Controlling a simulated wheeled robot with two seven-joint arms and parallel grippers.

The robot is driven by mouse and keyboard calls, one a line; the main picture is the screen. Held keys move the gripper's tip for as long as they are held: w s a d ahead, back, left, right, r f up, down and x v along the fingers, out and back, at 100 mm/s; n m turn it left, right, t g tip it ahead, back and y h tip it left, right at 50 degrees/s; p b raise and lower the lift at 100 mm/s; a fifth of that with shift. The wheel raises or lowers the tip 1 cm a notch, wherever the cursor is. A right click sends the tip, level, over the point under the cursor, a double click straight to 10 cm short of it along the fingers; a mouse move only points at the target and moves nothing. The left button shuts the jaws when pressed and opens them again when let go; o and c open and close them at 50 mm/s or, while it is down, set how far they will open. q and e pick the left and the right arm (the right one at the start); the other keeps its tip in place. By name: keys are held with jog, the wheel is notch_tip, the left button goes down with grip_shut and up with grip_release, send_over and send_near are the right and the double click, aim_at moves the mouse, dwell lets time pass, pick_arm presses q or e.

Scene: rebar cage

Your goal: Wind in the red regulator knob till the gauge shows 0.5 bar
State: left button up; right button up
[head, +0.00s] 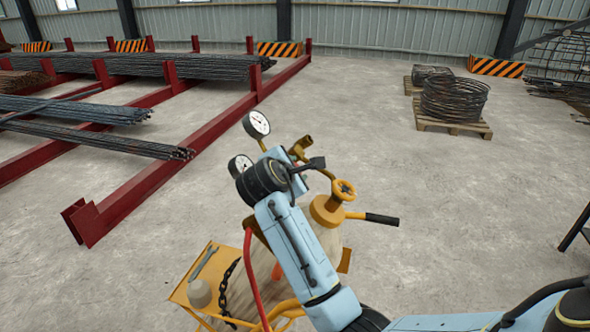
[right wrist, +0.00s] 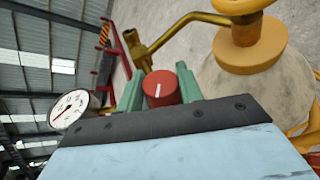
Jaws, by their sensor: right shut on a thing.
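The red regulator knob (right wrist: 160,92), with a white mark on its face, sits between the two green fingers of my right gripper (right wrist: 162,86) in the right wrist view. The gripper is shut on it. One round white gauge (right wrist: 69,109) stands left of the fingers; its dial is too small to read surely. In the head view two gauges show, an upper one (head: 257,124) and a lower one (head: 240,166), partly covered by my right arm. My right arm reaches up from the lower right and hides the knob there. My left gripper is out of view.
A gas cylinder with a yellow valve handwheel (head: 343,190) stands on a yellow trolley; a red hose (head: 250,270) runs down it. A tray (head: 181,294) holds a wrench. Red racks with rebar (head: 165,66) stand left.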

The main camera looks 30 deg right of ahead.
jog(key=o, duration=1)
jog(key=b+v, duration=0.1)
jog(key=v, duration=1.2)
jog(key=shift+b, duration=0.3)
